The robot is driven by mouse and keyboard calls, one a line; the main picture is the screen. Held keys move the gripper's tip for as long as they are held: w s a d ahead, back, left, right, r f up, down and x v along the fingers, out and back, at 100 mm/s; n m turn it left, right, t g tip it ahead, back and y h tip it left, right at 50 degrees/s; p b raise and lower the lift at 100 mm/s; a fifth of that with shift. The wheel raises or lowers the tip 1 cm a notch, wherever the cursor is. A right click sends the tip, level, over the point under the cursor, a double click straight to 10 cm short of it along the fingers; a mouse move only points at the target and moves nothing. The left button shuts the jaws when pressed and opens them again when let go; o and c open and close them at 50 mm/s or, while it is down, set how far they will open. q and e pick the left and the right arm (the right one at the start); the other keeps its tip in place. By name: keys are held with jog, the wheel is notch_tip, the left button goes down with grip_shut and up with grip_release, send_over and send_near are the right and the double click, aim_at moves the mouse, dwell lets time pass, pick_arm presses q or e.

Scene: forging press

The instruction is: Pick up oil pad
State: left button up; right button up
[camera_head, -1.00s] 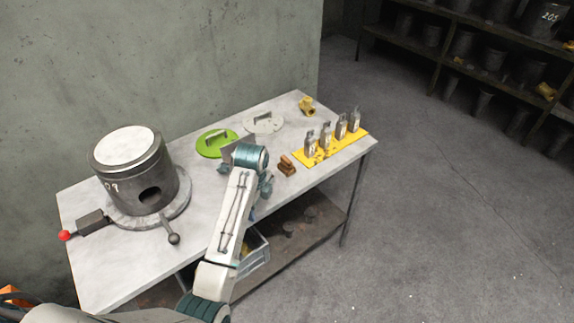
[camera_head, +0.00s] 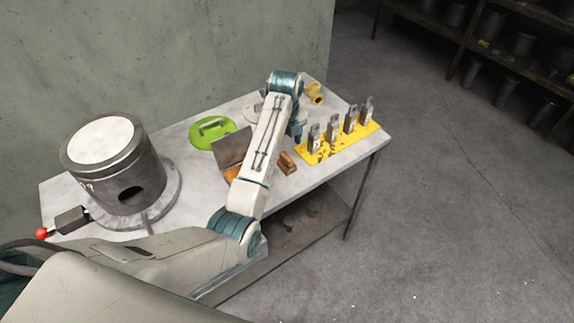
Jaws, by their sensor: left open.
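A small open box (camera_head: 232,150) with a raised grey lid and orange inside stands on the table, partly behind my left arm. A small brown block (camera_head: 288,163) lies to the right of the arm. I cannot tell for sure which of these is the oil pad. My left gripper (camera_head: 298,137) points down above the table, just behind the brown block and left of the yellow rack. It is open and looks empty; its fingers are small and hard to make out. My right gripper is not in view.
The grey table (camera_head: 185,142) also holds a green disc with a handle (camera_head: 212,132), a yellow fitting (camera_head: 315,93), a yellow rack (camera_head: 340,146) with several metal pieces, and a large metal cylinder (camera_head: 112,165). A grey disc is partly hidden behind my arm.

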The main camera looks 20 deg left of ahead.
aim_at(287, 156)
pick_arm(q)
jog(key=f, duration=0.1)
jog(key=f+b, duration=0.1)
jog(key=f, duration=0.1)
jog(key=shift+w+f+b, duration=0.15)
jog(key=shift+w+b, duration=0.1)
jog(key=shift+b, duration=0.15)
jog(key=shift+w+f+b, duration=0.15)
jog(key=shift+f+b, duration=0.65)
jog(key=shift+b, duration=0.05)
notch_tip(287, 156, down, 2)
jog(key=shift+f+b, duration=0.1)
jog(key=shift+b, duration=0.4)
jog(key=shift+w+f+p, duration=0.1)
jog(key=shift+f+p, duration=0.35)
jog(key=shift+p, duration=0.05)
jog(key=shift+a+f, duration=0.1)
jog(key=shift+f, duration=0.3)
jog(key=shift+c, duration=1)
jog(key=c, duration=0.9)
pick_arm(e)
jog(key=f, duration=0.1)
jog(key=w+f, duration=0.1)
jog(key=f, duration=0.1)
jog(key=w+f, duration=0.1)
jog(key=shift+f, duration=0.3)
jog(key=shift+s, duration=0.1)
